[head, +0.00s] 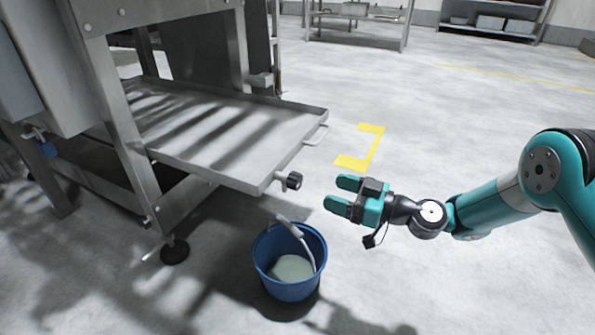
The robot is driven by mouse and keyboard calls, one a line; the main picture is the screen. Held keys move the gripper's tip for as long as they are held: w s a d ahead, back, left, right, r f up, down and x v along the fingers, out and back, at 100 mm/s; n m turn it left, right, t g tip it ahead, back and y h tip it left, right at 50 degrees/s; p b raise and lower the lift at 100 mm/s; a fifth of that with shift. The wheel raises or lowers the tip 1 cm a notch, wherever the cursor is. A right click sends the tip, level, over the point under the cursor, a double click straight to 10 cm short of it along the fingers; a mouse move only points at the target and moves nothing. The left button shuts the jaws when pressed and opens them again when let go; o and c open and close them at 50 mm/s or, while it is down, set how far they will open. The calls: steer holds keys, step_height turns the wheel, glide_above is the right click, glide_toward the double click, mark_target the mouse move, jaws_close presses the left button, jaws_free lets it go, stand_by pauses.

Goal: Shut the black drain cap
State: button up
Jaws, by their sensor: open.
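The black drain cap (293,181) sits on a short stub at the near right corner of the metal drip tray (232,169). Whether it is tight cannot be told from here. My gripper (341,196) is open and empty, to the right of the cap and slightly lower in the picture. Its two teal fingers point left towards the cap, with a visible gap between them and it. A blue bucket (270,258) stands on the floor below the cap, with pale liquid in it and its handle leaning up.
The steel washer frame (122,125) fills the left side, with a foot (174,250) on the floor. A tray handle (317,135) sticks out behind the cap. Yellow floor marking (372,150) lies beyond my gripper. Open floor is at right; a steel table (358,22) stands far back.

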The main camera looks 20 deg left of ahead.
mark_target(300, 181)
steer(key=a+b, duration=0.1)
steer(key=a, duration=0.2)
steer(key=a+b, duration=0.1)
steer(key=a, duration=0.2)
steer(key=a+b, duration=0.1)
steer(key=a, duration=0.2)
steer(key=shift+w+f+b, duration=0.3)
steer(key=shift+w+b, duration=0.05)
steer(key=shift+a+r, duration=0.15)
steer(key=shift+a, duration=0.3)
steer(key=shift+c, duration=0.2)
steer(key=c, duration=0.9)
